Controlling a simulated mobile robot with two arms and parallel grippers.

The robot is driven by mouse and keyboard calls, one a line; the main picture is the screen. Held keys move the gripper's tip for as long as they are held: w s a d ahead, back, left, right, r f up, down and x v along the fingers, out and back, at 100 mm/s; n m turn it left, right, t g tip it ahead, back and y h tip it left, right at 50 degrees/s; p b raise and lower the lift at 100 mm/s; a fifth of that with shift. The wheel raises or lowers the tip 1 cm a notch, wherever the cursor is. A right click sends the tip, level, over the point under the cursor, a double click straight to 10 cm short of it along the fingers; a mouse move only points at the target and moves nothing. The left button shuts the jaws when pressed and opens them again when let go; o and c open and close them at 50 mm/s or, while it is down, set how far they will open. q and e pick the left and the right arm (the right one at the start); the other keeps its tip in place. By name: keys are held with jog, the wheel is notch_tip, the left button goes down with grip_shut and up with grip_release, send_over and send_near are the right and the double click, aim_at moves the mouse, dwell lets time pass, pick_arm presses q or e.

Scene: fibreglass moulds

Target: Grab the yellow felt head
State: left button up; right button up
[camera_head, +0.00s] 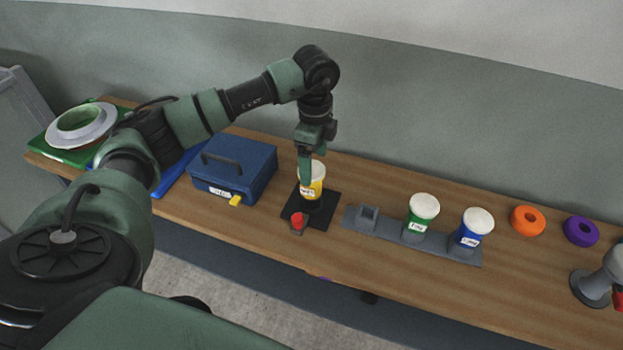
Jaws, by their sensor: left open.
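The yellow felt head (318,188), a small yellow cylinder with a white top and a white label, stands upright on a black base (324,210) near the middle of the table. My left gripper (306,178) points down right at it, with its green finger in front of the head's left side. The gripper is open; I cannot tell whether it touches the head, and the far finger is hidden. My right gripper is not in view.
A grey rack (358,222) holds a green felt head (420,217) and a blue one (471,232); its left holder is empty. A blue box (235,165) stands left, a red knob (298,219) in front. Orange (528,220) and purple (580,231) rings lie right.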

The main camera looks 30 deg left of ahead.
pick_arm(q)
jog(key=f+p, duration=0.1)
jog(key=f, duration=0.2)
jog(key=f+p, duration=0.1)
jog(key=f, duration=0.1)
jog(key=shift+s+a+f+p, duration=0.2)
jog(key=shift+s+p, duration=0.1)
jog(key=shift+f, duration=0.35)
jog(key=shift+w, duration=0.1)
jog(key=c, duration=1.8)
